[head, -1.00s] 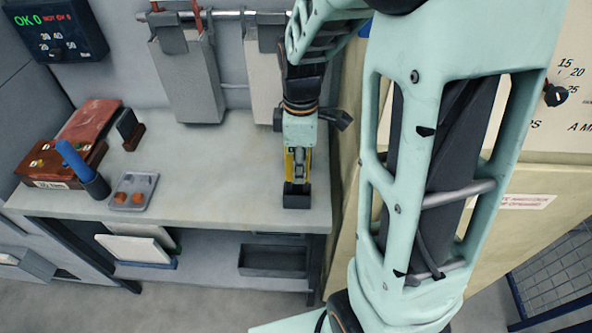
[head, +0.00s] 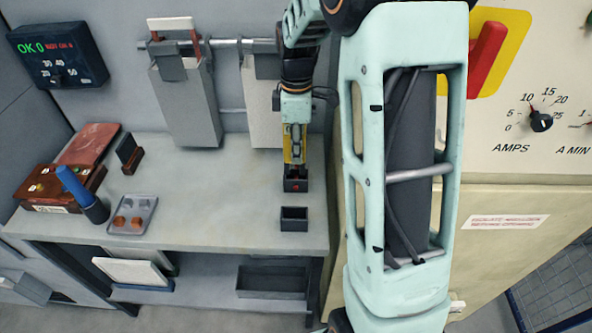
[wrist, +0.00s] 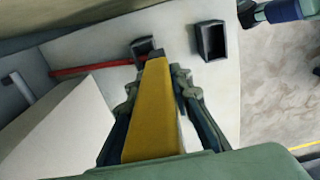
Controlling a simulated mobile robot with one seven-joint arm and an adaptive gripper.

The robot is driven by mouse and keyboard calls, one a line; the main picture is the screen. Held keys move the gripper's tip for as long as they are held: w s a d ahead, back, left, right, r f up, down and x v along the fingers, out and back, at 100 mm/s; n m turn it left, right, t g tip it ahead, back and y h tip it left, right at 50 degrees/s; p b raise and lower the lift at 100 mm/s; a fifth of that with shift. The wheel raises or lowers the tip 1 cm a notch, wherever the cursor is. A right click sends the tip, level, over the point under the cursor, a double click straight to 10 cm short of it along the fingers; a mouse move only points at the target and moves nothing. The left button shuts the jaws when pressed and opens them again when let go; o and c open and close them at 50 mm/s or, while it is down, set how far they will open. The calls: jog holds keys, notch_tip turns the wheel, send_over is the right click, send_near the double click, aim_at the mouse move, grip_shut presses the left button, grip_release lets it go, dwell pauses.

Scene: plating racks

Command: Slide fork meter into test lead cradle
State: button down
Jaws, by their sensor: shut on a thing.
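My gripper (wrist: 153,115) is shut on the yellow fork meter (wrist: 153,110), a long bar that points away from the wrist. In the head view the fork meter (head: 294,143) hangs upright below the wrist, over the right end of the bench. Its lower end lines up with a small dark box (head: 295,186) with red showing in it. This box (wrist: 143,44) also shows just past the meter's tip in the wrist view. I cannot tell whether the tip is inside it. A second dark box (head: 294,219), open and empty, stands nearer the front edge. Which one is the cradle is unclear.
A red rod (wrist: 95,67) lies by the far box. Grey plates (head: 187,105) hang from a rail behind the bench. A grey tray (head: 133,214) and a blue-handled tool (head: 78,190) stand left. The bench middle (head: 215,205) is clear. A cream panel (head: 520,150) stands right.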

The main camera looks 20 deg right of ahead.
aim_at(296, 180)
jog(key=w, duration=0.1)
jog(key=w+d+r, duration=0.1)
jog(key=shift+w, duration=0.35)
jog(key=shift+f, duration=0.2)
jog(key=shift+f+b, duration=3.35)
jog(key=shift+f, duration=1.4)
jog(key=c, duration=1.7)
grip_release()
jog(key=shift+o, duration=0.2)
jog(key=shift+r, duration=0.1)
